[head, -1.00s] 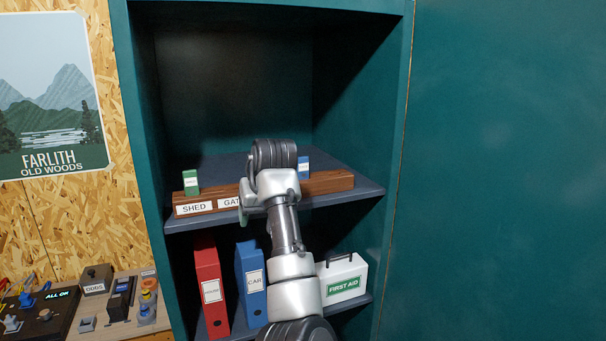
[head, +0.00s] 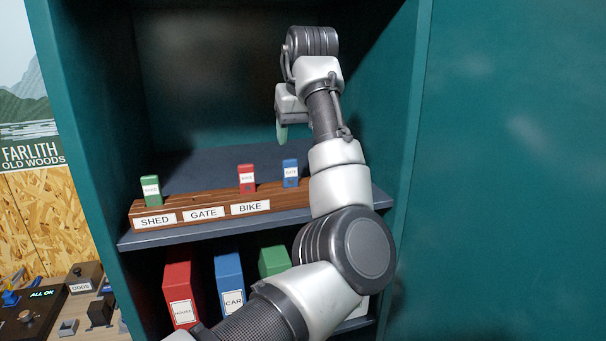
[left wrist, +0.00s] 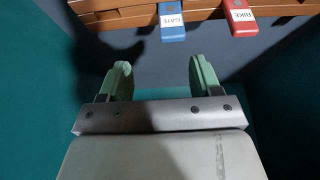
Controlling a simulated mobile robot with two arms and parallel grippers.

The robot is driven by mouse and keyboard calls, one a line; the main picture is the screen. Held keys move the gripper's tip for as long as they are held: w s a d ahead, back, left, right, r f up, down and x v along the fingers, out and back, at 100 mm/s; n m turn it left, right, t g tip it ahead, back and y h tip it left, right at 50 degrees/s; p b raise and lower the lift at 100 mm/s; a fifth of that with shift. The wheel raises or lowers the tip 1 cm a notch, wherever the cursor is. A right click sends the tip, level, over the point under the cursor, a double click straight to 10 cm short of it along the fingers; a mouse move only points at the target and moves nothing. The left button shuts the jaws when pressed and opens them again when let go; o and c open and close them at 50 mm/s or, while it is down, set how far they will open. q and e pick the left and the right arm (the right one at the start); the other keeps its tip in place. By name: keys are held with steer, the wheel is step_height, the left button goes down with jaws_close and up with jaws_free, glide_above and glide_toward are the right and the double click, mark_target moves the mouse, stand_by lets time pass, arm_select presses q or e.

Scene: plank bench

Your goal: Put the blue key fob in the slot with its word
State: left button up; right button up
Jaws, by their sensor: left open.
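The blue key fob (head: 290,173) stands upright at the right part of a wooden rack (head: 290,203), right of the BIKE label. In the left wrist view the blue fob (left wrist: 172,20) reads GATE. The rack's labels read SHED, GATE (head: 204,213) and BIKE; no fob stands above the GATE label. A green fob (head: 151,191) stands above SHED and a red fob (head: 246,179) above BIKE; it reads BIKE in the left wrist view (left wrist: 238,18). My left gripper (head: 282,133) is above the rack, apart from the blue fob. Its green fingers (left wrist: 162,80) are open and empty.
The rack sits on a shelf (head: 140,240) in a teal cabinet, with side walls left and right. Red (head: 178,290), blue (head: 229,280) and green (head: 272,262) binders stand on the shelf below. Space above the rack's left part is free.

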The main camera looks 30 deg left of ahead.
mark_target(289, 166)
arm_select(q)
steer(key=shift+s+a+f+p, duration=0.25)
steer(key=shift+s+a+f, duration=0.1)
steer(key=shift+s+f, duration=0.25)
steer(key=shift+s+a+f+p, duration=0.25)
steer(key=shift+s+a+f, duration=0.05)
steer(key=shift+s+f, duration=0.25)
steer(key=shift+w+f, duration=0.2)
steer(key=shift+f, duration=0.05)
arm_select(e)
steer(key=s+r+g, duration=0.1)
steer(key=s, duration=0.7)
arm_select(q)
steer(key=p+x, duration=0.1)
steer(key=x, duration=0.1)
steer(key=p+x, duration=0.2)
steer(key=x, duration=0.1)
steer(key=shift+w+a+f, duration=0.1)
steer(key=shift+w, duration=0.35)
steer(key=shift+f, duration=0.15)
steer(key=shift+c, duration=1)
steer(key=c, duration=0.7)
steer(key=shift+c, duration=0.5)
arm_select(e)
steer(key=w+r, duration=0.3)
steer(key=shift+w+a+r, duration=0.1)
steer(key=shift+w+r, duration=0.1)
steer(key=shift+w, duration=0.1)
steer(key=shift+f, duration=0.1)
